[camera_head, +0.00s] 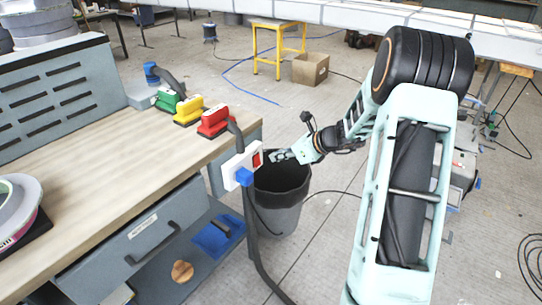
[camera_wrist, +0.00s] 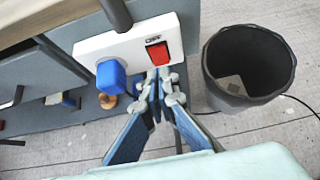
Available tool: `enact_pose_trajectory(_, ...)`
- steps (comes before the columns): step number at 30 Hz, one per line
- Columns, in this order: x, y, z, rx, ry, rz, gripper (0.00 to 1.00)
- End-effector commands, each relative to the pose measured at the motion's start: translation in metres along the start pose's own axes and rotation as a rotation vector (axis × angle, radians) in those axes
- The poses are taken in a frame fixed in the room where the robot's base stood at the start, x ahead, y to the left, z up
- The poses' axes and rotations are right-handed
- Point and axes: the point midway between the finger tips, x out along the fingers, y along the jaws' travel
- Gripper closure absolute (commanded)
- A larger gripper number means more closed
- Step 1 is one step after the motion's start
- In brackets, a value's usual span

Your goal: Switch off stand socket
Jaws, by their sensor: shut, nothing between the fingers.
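The stand socket (camera_head: 240,166) is a white box at the end of the workbench, with a red rocker switch (camera_head: 257,160) and a blue plug. In the wrist view the socket (camera_wrist: 98,47) fills the upper middle, with the blue plug (camera_wrist: 111,77) at left and the red switch (camera_wrist: 158,54) at right under a small label. My gripper (camera_head: 276,157) is just right of the socket in the head view. In the wrist view my gripper (camera_wrist: 162,76) is shut and empty, its tips just below the red switch. Whether they touch it I cannot tell.
A dark bin (camera_head: 279,195) stands below my gripper and also shows in the wrist view (camera_wrist: 222,97). Green, yellow and red sanding tools (camera_head: 213,121) lie on the workbench (camera_head: 110,150). A black cable (camera_head: 250,220) hangs from the socket. Open floor lies beyond.

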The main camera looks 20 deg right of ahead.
Motion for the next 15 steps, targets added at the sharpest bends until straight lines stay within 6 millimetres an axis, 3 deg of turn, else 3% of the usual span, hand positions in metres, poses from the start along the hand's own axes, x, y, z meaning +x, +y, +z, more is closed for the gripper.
enact_pose_trajectory(1, -0.017, -0.002, 0.009, -0.004, -0.002, -0.007, 1.00)
enact_pose_trajectory(6, -0.052, -0.001, 0.017, -0.004, -0.002, -0.006, 1.00)
enact_pose_trajectory(15, -0.081, 0.000, 0.022, -0.002, -0.001, -0.002, 1.00)
